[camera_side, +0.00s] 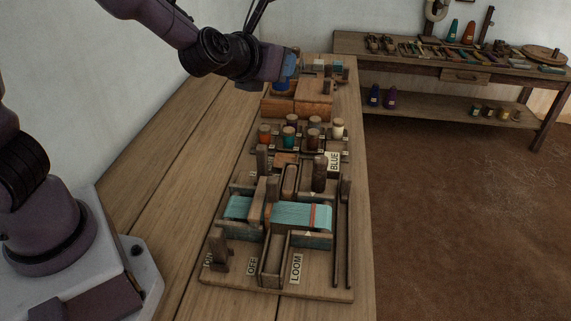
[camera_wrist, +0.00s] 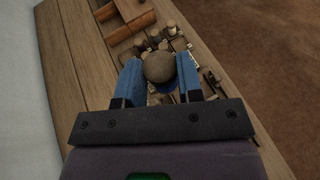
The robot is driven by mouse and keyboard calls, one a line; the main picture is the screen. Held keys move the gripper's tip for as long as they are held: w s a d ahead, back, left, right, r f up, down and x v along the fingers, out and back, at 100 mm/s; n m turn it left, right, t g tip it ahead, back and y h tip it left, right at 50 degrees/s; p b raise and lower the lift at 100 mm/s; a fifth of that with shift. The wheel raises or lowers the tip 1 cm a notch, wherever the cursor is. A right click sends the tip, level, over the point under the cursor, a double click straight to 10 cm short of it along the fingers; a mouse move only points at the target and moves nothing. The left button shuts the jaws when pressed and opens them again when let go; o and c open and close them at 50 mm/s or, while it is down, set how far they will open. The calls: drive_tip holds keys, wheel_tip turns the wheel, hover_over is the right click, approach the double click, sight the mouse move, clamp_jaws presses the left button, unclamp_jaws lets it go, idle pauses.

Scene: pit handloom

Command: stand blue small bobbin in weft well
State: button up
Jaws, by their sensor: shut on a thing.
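My gripper (camera_wrist: 159,70) is shut on a bobbin with a round wooden top (camera_wrist: 159,66); a little blue shows below this top, between the blue fingers. In the side view my gripper (camera_side: 284,80) is over the wooden boxes at the far part of the bench. The held bobbin cannot be told apart from the blue fingers there, and its lower end is hidden. The loom (camera_side: 290,215) stands on the near part of the bench with a pale blue warp. A BLUE label (camera_side: 334,162) stands at its far right. I cannot tell which opening is the weft well.
A rack holds several bobbins, among them orange (camera_side: 265,135), green (camera_side: 290,138) and white (camera_side: 338,129), between the boxes (camera_side: 312,108) and the loom. Upright posts rise around the loom. The bench's left side (camera_side: 170,185) is clear. A second table (camera_side: 460,62) stands apart at the back right.

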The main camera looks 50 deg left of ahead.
drive_tip(key=shift+a+f+n+g+y, duration=0.25)
drive_tip(key=shift+a+n+g+y, duration=0.3)
drive_tip(key=shift+n+y, duration=0.4)
drive_tip(key=s+a+f+n+g+y, duration=0.15)
drive_tip(key=s+f+n+g, duration=0.3)
drive_tip(key=n+g, duration=0.65)
drive_tip(key=s+a+f+n+g, duration=0.25)
drive_tip(key=f+n+g, duration=0.25)
drive_tip(key=n+g, duration=0.55)
drive_tip(key=s+d+f+n+t+h, duration=0.1)
drive_tip(key=d+f+n+t+h, duration=0.15)
drive_tip(key=d+n+h, duration=0.6)
drive_tip(key=s+d+f+n+t+h, duration=0.1)
drive_tip(key=d+n+t+h, duration=0.25)
drive_tip(key=n+h, duration=0.95)
drive_tip(key=w+n+t, duration=0.7)
drive_tip(key=w+a+f+n+t+y, duration=0.25)
drive_tip(key=w+a+n+t, duration=0.2)
drive_tip(key=a, duration=0.35)
drive_tip(key=w+a+f+n+t+y, duration=0.1)
drive_tip(key=w+a+n+t+y, duration=0.35)
drive_tip(key=a, duration=0.35)
drive_tip(key=shift+n+h, duration=0.25)
drive_tip(key=shift+n, duration=0.1)
drive_tip(key=shift+w+a+f, duration=0.1)
drive_tip(key=shift+a+f, duration=0.05)
drive_tip(key=shift+f, duration=2.2)
drive_tip(key=shift+w+a+f, duration=0.1)
drive_tip(key=shift+a+f, duration=0.05)
drive_tip(key=shift+f, duration=2.2)
